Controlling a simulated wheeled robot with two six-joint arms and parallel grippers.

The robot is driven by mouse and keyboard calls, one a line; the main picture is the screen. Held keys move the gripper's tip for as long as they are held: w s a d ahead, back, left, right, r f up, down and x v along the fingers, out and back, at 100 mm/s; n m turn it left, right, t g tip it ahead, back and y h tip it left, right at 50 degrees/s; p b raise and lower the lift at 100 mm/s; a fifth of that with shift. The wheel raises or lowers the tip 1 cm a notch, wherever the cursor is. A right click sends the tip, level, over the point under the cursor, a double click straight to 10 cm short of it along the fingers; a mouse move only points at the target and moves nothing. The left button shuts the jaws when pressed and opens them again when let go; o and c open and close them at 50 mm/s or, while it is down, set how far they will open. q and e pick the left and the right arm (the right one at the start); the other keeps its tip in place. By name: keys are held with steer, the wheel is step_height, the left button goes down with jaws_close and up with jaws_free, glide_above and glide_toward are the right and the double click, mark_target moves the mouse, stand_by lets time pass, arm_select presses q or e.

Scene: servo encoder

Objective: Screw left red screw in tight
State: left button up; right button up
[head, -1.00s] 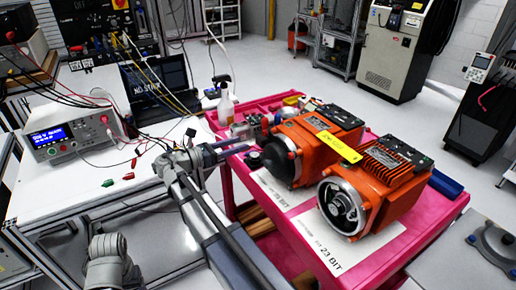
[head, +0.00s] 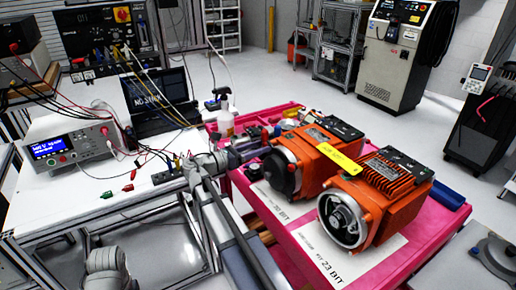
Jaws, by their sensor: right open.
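Two orange servo motors stand on the pink cart (head: 424,232). The rear left motor (head: 318,152) shows a dark round end, and the front right motor (head: 385,205) shows an open metal ring end with a hub inside. I cannot make out a red screw on either one. My right gripper (head: 246,150) is left of the rear motor, over the cart's left edge, open. Its fingers are small and partly lost among the items behind. My left gripper is not in view.
A white bench (head: 110,195) on the left holds a power supply (head: 72,143), a laptop (head: 158,98), cables and small clips. A spray bottle (head: 225,118) stands behind the gripper. Labelled white sheets (head: 335,262) lie before the motors. A yellow tag (head: 340,157) lies across the motors.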

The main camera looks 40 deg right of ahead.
steer(key=shift+c, duration=0.4)
jaws_close()
